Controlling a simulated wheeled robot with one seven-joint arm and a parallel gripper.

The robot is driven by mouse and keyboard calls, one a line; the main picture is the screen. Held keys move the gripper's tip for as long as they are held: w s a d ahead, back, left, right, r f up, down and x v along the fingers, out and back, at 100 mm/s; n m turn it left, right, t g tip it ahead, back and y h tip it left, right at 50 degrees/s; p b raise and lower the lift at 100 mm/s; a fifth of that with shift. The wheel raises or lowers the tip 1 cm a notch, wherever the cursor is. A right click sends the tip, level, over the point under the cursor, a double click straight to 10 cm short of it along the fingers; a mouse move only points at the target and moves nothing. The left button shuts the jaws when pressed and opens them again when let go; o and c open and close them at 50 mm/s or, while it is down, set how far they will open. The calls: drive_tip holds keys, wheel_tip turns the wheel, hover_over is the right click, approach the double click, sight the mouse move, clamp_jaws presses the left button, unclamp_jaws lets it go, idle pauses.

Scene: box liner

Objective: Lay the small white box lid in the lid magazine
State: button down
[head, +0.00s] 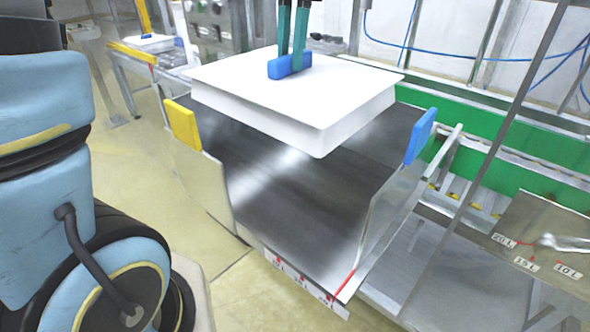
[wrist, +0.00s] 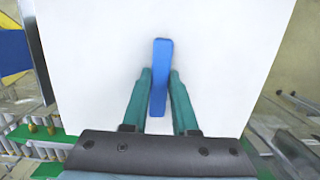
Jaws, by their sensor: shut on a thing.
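The white box lid (head: 285,95) is a flat white top with short side walls and a blue handle block (head: 289,66) in its middle. My gripper (head: 291,62) is shut on the blue handle from above, and the lid hangs level over the lid magazine. In the wrist view the teal fingers (wrist: 159,95) close on the handle, and the lid's top (wrist: 90,50) fills most of the picture. The magazine is a dark grey tray (head: 290,190) with clear side plates, a yellow block (head: 183,124) at left and a blue block (head: 421,135) at right. The lid hides its rear part.
A green-sided roller conveyor (head: 540,140) runs behind and to the right. A metal plate (head: 550,240) with volume labels stands at right, beside a slanted post (head: 490,140). Another station with a yellow bar (head: 135,52) is at the back left. The magazine's front floor is bare.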

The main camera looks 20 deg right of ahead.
wheel_tip(320, 180, down, 16)
drive_tip(key=shift+w+d+f+b, duration=0.1)
drive_tip(key=shift+b, duration=0.65)
drive_tip(key=shift+f, duration=0.2)
drive_tip(key=c, duration=0.7)
unclamp_jaws()
drive_tip(key=shift+r, duration=0.1)
